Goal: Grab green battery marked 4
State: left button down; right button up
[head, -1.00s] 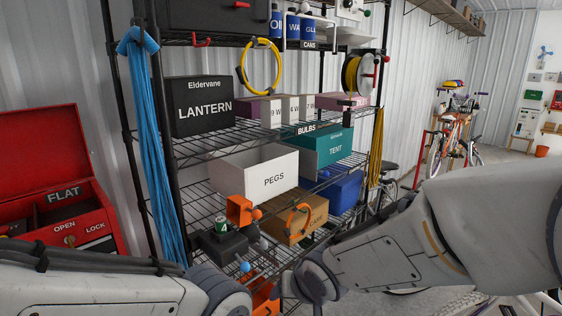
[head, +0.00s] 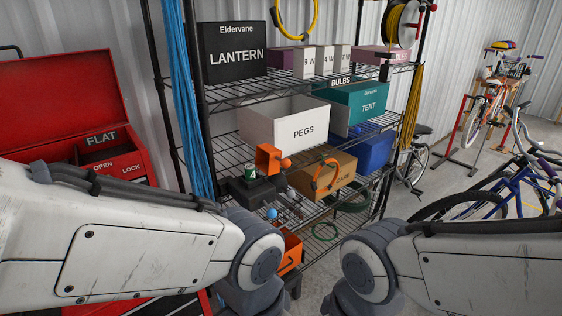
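The green battery marked 4 (head: 250,170) stands upright in a dark block-like holder (head: 250,188) on a lower wire shelf, in the middle of the head view. Its green side and the white 4 face me. An orange box-shaped part (head: 268,158) is close to its right. Both my arms reach in at the bottom of the view, below and in front of the shelf. Neither gripper's fingers show.
On the wire rack (head: 235,94) are a white PEGS box (head: 285,125), a teal TENT box (head: 358,103), a brown box (head: 325,172) and a black LANTERN box (head: 232,50). A red toolbox (head: 60,110) is at left. Blue cord (head: 185,100) hangs on the rack's left. Bikes stand at right.

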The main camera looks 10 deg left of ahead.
aim_at(249, 169)
jog(key=u, duration=0.55)
jog(key=i, duration=0.85)
jog(key=z, duration=0.25)
